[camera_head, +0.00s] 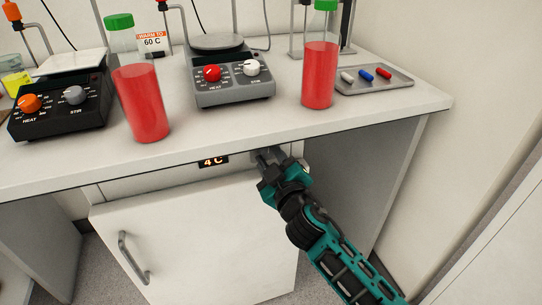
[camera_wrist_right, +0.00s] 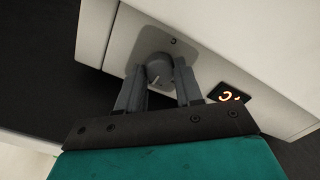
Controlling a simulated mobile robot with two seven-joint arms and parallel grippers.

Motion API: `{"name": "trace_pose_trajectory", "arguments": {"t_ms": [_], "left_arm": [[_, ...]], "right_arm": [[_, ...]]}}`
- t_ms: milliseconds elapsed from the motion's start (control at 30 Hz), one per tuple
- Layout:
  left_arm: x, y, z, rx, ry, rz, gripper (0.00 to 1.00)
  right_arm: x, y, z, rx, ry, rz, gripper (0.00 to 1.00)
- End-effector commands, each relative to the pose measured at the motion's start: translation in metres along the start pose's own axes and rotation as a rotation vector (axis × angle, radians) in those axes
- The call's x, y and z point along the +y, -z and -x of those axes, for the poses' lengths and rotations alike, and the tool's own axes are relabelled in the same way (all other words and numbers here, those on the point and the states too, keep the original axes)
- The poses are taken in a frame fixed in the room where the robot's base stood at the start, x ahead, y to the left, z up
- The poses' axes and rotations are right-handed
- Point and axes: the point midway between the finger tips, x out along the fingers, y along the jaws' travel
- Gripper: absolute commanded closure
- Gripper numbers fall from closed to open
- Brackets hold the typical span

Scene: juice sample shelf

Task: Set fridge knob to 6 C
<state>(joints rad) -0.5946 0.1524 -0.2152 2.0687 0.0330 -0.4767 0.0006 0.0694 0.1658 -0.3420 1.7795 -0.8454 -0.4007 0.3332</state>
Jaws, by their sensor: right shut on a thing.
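The white fridge (camera_head: 195,235) stands under the bench, with a handle on its door. Its small display (camera_head: 213,161) reads 4 C in orange in the head view; in the right wrist view the display (camera_wrist_right: 231,97) is tilted and only partly legible. The grey round fridge knob (camera_wrist_right: 158,72) with a pale pointer mark sits on a square plate. My right gripper (camera_head: 268,158) is at the fridge's top panel, right of the display, and hides the knob in the head view. In the right wrist view its two fingers are shut on the knob, one on each side. My left gripper is out of view.
On the bench (camera_head: 235,125) above stand two red juice bottles (camera_head: 142,100) (camera_head: 319,75), a black hotplate (camera_head: 60,105), a grey hotplate (camera_head: 234,80) and a tray (camera_head: 374,90) with small coloured bars. The bench front edge runs just above my right gripper.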

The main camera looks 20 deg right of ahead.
Motion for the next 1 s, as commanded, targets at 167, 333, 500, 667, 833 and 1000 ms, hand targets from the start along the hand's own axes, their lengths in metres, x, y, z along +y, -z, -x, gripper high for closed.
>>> {"name": "trace_pose_trajectory", "arguments": {"t_ms": [167, 333, 500, 667, 833, 1000], "left_arm": [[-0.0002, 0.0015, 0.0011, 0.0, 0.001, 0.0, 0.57], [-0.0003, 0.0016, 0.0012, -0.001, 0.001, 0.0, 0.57], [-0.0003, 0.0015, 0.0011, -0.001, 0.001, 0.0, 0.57], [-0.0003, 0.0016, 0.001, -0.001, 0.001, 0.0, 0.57], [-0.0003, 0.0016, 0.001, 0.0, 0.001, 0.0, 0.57], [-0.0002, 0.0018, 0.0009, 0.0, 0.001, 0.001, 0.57]], "right_arm": [[-0.0001, 0.0001, 0.0002, 0.0, 0.001, 0.047, 0.95], [-0.0003, -0.0003, 0.0002, 0.0, 0.001, 0.062, 0.95], [-0.0003, -0.0004, 0.0002, -0.001, 0.001, 0.062, 0.95], [-0.0004, -0.0004, 0.0002, -0.001, 0.001, 0.061, 0.62], [-0.0003, -0.0003, 0.0001, -0.001, 0.0, 0.061, 0.45], [-0.0001, -0.0002, 0.0001, 0.0, 0.0, 0.061, 0.39]]}}
